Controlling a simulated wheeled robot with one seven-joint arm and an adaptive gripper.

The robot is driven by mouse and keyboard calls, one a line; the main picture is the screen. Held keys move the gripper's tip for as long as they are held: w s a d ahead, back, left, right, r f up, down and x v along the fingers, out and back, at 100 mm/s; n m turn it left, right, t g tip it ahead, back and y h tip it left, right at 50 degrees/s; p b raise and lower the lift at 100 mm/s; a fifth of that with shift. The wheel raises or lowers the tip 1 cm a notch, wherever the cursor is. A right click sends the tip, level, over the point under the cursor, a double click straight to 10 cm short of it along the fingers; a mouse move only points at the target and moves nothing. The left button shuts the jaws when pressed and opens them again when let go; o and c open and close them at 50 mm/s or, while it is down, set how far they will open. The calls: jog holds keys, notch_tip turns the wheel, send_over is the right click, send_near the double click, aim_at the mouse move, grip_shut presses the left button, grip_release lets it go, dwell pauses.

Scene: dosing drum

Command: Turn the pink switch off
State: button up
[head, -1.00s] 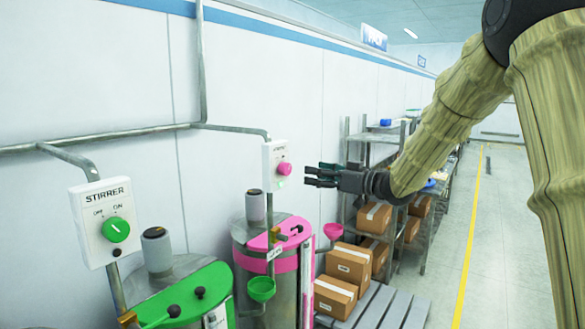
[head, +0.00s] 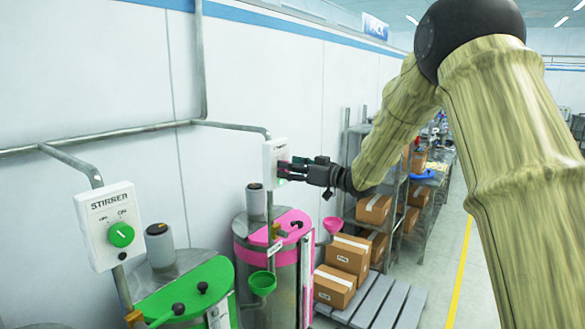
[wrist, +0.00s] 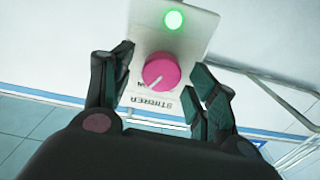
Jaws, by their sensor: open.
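The pink switch (wrist: 161,71) is a round knob with a pale pointer line on a white box marked STIRRER (wrist: 170,30). A green lamp (wrist: 174,19) on the box is lit. In the wrist view my gripper (wrist: 158,77) is open, its dark fingers on either side of the knob; I cannot tell whether they touch it. In the head view my gripper (head: 283,170) is at the front of the white box (head: 270,150) and mostly hides the pink knob.
A second STIRRER box (head: 108,215) with a green knob (head: 121,235) is at the left. Below stand a pink-lidded drum (head: 285,225) and a green-lidded drum (head: 190,290). Cartons (head: 345,258) and shelves stand right of the drums. Grey pipes run along the wall.

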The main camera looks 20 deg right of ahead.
jog(key=c, duration=1)
jog(key=shift+f+b, duration=0.1)
jog(key=shift+b, duration=0.35)
jog(key=shift+s+a+n+b, duration=0.1)
jog(key=shift+n+b, duration=5.9)
jog(key=shift+b, duration=1.45)
jog(key=o, duration=1)
